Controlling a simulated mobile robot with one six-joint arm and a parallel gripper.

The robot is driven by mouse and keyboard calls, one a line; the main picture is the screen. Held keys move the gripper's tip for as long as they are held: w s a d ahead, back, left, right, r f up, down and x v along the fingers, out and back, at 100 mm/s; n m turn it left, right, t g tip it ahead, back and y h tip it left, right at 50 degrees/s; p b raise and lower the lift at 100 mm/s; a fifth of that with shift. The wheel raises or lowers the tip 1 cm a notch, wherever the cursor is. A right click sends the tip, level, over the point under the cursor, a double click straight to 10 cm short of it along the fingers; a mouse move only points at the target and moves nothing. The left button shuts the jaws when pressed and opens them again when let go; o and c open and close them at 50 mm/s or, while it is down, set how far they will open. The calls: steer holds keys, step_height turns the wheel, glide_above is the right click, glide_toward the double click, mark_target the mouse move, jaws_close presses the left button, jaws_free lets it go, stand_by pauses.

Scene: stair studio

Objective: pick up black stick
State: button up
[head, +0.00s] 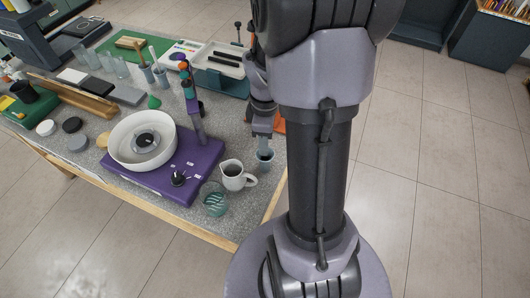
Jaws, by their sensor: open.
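Two black stick-like bars lie in the white tray (203,62) at the back right of the table: one bar (228,55) behind the other (226,68). I cannot tell which one is the black stick. My gripper (264,134) points down near the table's right edge, in front of and to the right of the tray, apart from the bars. It is open, but its fingers are small and partly hard to make out. A small grey-blue cup (265,160) with a dark inside is just below it. My arm hides the table's far right corner.
A purple wheel base (190,165) with a white basin (122,140) fills the table's front middle. A white pitcher (237,177) and a glass (214,200) stand near the front right edge. Tool cups (160,77) stand left of the tray.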

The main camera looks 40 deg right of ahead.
steer(key=shift+f, duration=0.55)
steer(key=shift+r, duration=0.15)
steer(key=shift+c, duration=0.7)
jaws_close()
